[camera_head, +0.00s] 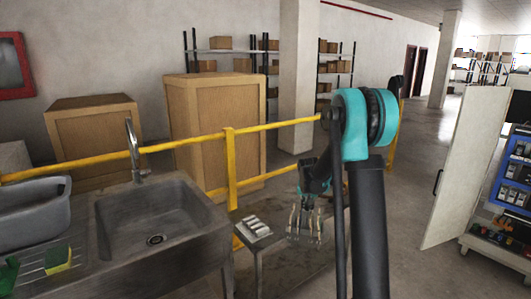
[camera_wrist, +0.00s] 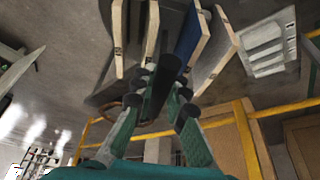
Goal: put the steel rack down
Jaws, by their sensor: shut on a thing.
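My gripper (camera_head: 308,190) reaches down over a low bench (camera_head: 290,265) right of the sink. In the wrist view its green and grey fingers (camera_wrist: 166,88) close around a dark bar, which appears to belong to the steel rack. The rack (camera_head: 306,222) shows in the head view as a small thing with thin upright parts, below the gripper. In the wrist view several pale-edged panels (camera_wrist: 149,30) and a dark blue one (camera_wrist: 187,35) stand side by side beyond the fingertips. I cannot tell whether the rack's underside touches the bench.
A grey tray with pale rolls (camera_head: 256,228) lies at the bench's left end; it also shows in the wrist view (camera_wrist: 267,47). A yellow rail (camera_head: 232,170) runs behind. The sink (camera_head: 155,225) is to the left, a white panel (camera_head: 465,170) to the right.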

